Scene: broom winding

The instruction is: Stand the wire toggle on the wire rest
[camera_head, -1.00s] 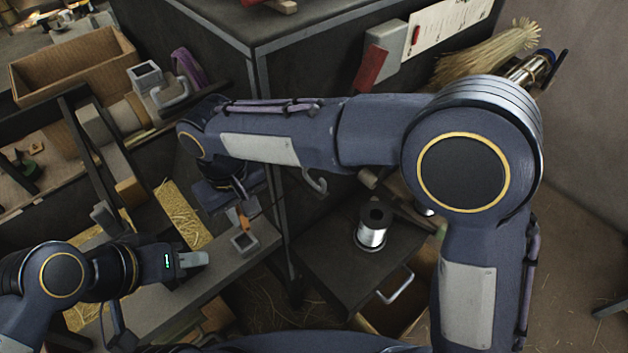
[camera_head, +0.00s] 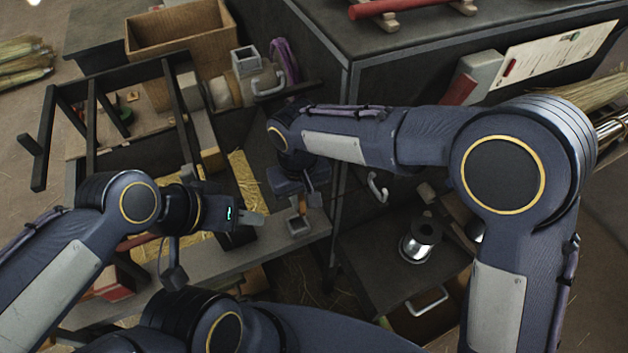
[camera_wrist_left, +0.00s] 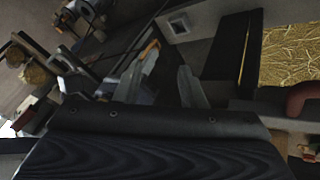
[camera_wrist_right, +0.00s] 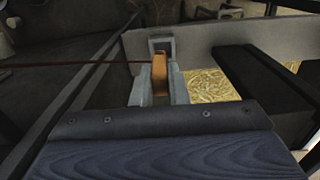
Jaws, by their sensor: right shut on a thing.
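The wire toggle, a small orange-brown block (camera_wrist_right: 160,76), is upright between the fingers of my right gripper (camera_wrist_right: 159,88), which is shut on it. In the head view the toggle (camera_head: 303,206) shows just above a small square grey socket, which looks like the wire rest (camera_head: 299,227), on the grey rail. In the right wrist view this socket (camera_wrist_right: 161,45) shows behind the toggle; I cannot tell whether they touch. A thin reddish wire (camera_wrist_right: 80,64) runs left from the toggle. My left gripper (camera_head: 252,219) is open and empty, left of the socket.
A straw-filled bay (camera_head: 245,180) lies behind the rail (camera_head: 215,262). A metal spool (camera_head: 419,241) stands on a dark low surface to the right. A dark cabinet (camera_head: 420,75) rises behind my right arm. A cardboard box (camera_head: 180,40) stands at the back left.

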